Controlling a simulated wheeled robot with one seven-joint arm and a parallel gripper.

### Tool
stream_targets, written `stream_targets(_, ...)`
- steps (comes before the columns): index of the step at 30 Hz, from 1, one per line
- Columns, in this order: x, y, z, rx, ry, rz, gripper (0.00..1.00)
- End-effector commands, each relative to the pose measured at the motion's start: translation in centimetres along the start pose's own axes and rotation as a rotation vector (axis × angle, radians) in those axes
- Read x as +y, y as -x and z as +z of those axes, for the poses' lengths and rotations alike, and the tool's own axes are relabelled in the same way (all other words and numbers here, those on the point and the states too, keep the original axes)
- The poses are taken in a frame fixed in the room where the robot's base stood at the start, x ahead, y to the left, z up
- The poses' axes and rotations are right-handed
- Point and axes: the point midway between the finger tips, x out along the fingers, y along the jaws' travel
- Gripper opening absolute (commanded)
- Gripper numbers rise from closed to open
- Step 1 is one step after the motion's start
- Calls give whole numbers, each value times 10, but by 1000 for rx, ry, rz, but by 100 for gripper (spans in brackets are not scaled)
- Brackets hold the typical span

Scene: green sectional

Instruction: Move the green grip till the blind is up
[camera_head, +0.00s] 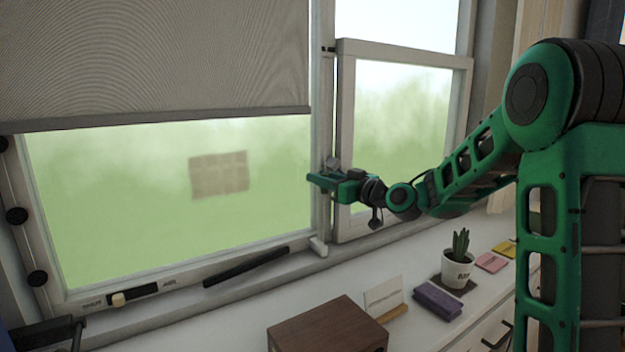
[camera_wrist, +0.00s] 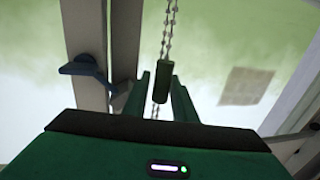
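The grey roller blind (camera_head: 155,60) covers the upper part of the left window, its bottom bar level with the upper part of the glass. My gripper (camera_head: 318,180) is by the post between the two windows. In the wrist view a small dark green grip (camera_wrist: 164,82) hangs upright on a beaded chain (camera_wrist: 168,35). The fingers of my gripper (camera_wrist: 161,100) stand apart, one on each side of the grip and chain. A gap shows left of the grip; the right finger looks very close, and I cannot tell whether it touches. The grip is not clear in the head view.
The post's blue-grey latch (camera_wrist: 82,70) is left of my fingers. A small framed window (camera_head: 405,140) stands right of the post. On the white counter below are a brown box (camera_head: 325,325), a card, a purple block (camera_head: 437,300) and a potted cactus (camera_head: 458,268).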

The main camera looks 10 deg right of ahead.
Motion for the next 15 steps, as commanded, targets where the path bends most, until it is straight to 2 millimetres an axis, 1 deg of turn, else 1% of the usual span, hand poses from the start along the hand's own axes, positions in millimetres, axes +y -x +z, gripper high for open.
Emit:
stream_targets(1, -1, -7, 0, 1, 1, -3, 25)
stream_targets(3, 0, -15, 0, 1, 1, -2, 25)
stream_targets(6, 0, -22, 0, 0, 0, -1, 25)
stream_targets(10, 0, -27, 0, 0, 1, 0, 25)
stream_targets(15, 0, -27, 0, 0, 1, 0, 25)
